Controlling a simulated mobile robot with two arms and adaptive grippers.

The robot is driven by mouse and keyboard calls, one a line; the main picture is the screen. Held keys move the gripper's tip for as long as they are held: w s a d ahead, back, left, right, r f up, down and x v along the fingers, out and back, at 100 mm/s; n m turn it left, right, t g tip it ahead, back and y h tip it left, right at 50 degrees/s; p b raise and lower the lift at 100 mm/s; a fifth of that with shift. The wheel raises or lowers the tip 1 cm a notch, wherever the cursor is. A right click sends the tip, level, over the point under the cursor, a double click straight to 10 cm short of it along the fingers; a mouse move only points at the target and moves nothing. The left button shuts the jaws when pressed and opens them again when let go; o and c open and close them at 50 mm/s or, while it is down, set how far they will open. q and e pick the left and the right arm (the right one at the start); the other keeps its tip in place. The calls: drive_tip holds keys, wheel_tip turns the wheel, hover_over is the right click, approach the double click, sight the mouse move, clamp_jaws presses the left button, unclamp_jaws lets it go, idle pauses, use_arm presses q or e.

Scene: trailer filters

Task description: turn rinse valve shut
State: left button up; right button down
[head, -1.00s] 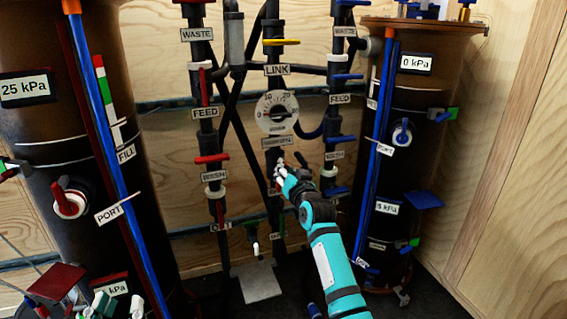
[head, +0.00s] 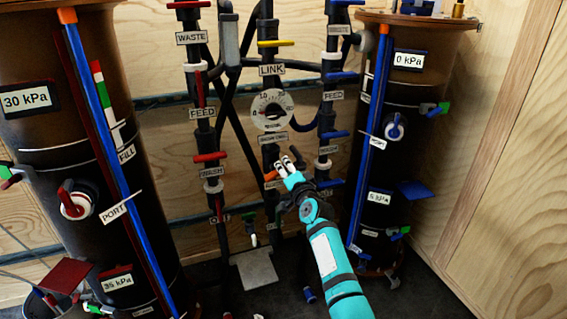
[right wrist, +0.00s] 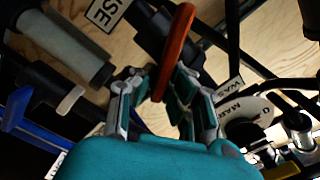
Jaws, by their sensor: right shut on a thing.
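The rinse valve seems to be the one with the orange handle (head: 270,176) on the middle pipe, below the round dial. In the right wrist view the same orange handle (right wrist: 177,40) stands on edge between my fingers. A label ending in letters like "SE" (right wrist: 106,12) is beside it, only partly in view. My right gripper (head: 287,163) is at this handle, and its fingers (right wrist: 160,88) are closed on the handle's near end. My fingers hide part of the handle in the head view. My left gripper is not in view.
A round dial (head: 272,110) sits just above my right gripper. Red-handled valves (head: 210,157) are on the left pipe and blue-handled ones (head: 337,134) on the right pipe. Large dark tanks stand left (head: 60,150) and right (head: 409,97). A grey plate (head: 256,270) lies below.

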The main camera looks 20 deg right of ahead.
drive_tip(key=m, duration=0.2)
drive_tip(key=shift+d+f+m, duration=0.15)
drive_tip(key=shift+f+m, duration=0.2)
drive_tip(key=shift+m, duration=0.05)
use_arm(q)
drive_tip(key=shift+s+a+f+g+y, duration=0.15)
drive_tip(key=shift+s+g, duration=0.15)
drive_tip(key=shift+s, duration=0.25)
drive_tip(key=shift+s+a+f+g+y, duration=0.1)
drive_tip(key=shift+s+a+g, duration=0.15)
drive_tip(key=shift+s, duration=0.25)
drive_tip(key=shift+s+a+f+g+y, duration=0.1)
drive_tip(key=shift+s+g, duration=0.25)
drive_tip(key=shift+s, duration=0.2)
use_arm(e)
drive_tip(key=shift+f+m, duration=0.2)
drive_tip(key=shift+m, duration=0.5)
drive_tip(key=shift+f+m, duration=0.15)
drive_tip(key=shift+m, duration=0.55)
drive_tip(key=c, duration=1.4)
unclamp_jaws()
drive_tip(key=shift+o, duration=0.2)
drive_tip(key=shift+s, duration=0.1)
drive_tip(key=s, duration=1.2)
drive_tip(key=shift+d, duration=0.2)
drive_tip(key=shift+w, duration=0.1)
